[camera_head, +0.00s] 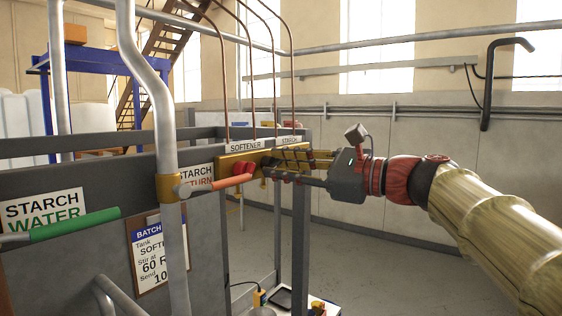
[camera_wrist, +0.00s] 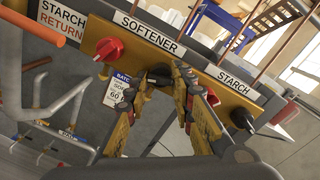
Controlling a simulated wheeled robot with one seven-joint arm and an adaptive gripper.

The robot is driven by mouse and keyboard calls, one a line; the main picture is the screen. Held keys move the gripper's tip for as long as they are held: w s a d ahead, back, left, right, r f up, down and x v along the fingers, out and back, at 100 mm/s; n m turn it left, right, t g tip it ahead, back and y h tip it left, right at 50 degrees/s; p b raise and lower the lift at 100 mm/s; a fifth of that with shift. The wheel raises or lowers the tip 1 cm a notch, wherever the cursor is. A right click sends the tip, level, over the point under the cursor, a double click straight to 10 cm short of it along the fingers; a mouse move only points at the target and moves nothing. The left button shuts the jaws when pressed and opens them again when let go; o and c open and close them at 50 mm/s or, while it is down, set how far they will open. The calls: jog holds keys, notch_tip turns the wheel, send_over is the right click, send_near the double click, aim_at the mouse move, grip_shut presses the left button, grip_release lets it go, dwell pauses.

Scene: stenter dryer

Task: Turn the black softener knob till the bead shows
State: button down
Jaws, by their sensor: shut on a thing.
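The black softener knob (camera_wrist: 158,72) sits on a yellow panel (camera_wrist: 136,56) under the SOFTENER label (camera_wrist: 149,32) in the wrist view. My gripper (camera_wrist: 161,82) is shut on this knob, with one finger on each side of it; the fingers cover part of it. In the head view my gripper (camera_head: 277,165) reaches in from the right to the yellow panel (camera_head: 228,163), and its fingers hide the knob. I cannot make out a bead in either view.
A red knob (camera_wrist: 108,47) is left of the softener knob. Under the STARCH label (camera_wrist: 233,80) are another black knob (camera_wrist: 243,119) and a red one (camera_wrist: 285,112). An orange-handled lever (camera_head: 232,182) and a grey rail post (camera_head: 172,240) stand left of my gripper.

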jog(key=shift+m, duration=0.3)
jog(key=c, duration=1.6)
grip_release()
jog(key=shift+o, duration=0.2)
jog(key=shift+d, duration=0.1)
jog(key=v, duration=1.2)
jog(key=shift+w, duration=0.1)
